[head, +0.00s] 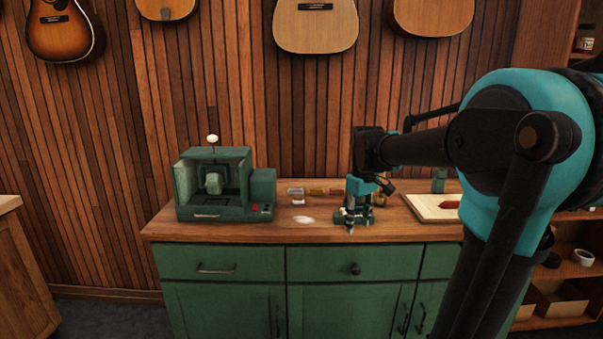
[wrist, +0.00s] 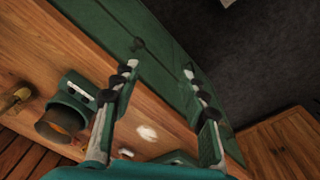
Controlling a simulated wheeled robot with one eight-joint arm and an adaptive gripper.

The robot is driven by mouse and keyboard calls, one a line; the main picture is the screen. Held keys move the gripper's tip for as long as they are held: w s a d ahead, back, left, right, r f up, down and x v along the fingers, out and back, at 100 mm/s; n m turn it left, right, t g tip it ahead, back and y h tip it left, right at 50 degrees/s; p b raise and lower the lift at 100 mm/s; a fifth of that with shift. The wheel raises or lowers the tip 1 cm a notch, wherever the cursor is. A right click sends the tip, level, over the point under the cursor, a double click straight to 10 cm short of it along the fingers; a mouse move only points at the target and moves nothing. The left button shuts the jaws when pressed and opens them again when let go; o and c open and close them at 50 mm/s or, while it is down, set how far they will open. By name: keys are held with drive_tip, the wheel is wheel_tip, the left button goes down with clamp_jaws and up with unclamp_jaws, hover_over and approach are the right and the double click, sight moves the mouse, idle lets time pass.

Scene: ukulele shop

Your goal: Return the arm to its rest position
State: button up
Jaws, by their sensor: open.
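My arm reaches in from the right in the head view. My gripper (head: 352,222) points down over the front part of the wooden counter (head: 270,232). In the wrist view my gripper (wrist: 160,68) has its two fingers well apart with nothing between them. The counter's front edge and green cabinet front lie below the fingers in that view. A green cylindrical thing with a brown end (wrist: 68,108) is on the counter left of the fingers. The exact height of the fingertips above the counter is hard to tell.
A green machine (head: 213,188) with a white-knobbed lever stands left on the counter. A white patch (head: 303,219) and small tools (head: 318,191) lie between it and my gripper. A pale board (head: 425,208) with a red item is at right. Guitars (head: 315,22) hang behind.

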drive_tip(key=s+d+f+m+t, duration=0.2)
drive_tip(key=s+f+m, duration=0.4)
drive_tip(key=s+f, duration=1.2)
drive_tip(key=shift+d+f+m+t, duration=0.3)
drive_tip(key=shift+f+m+t, duration=0.1)
drive_tip(key=shift+f+t, duration=0.15)
drive_tip(key=shift+s, duration=0.1)
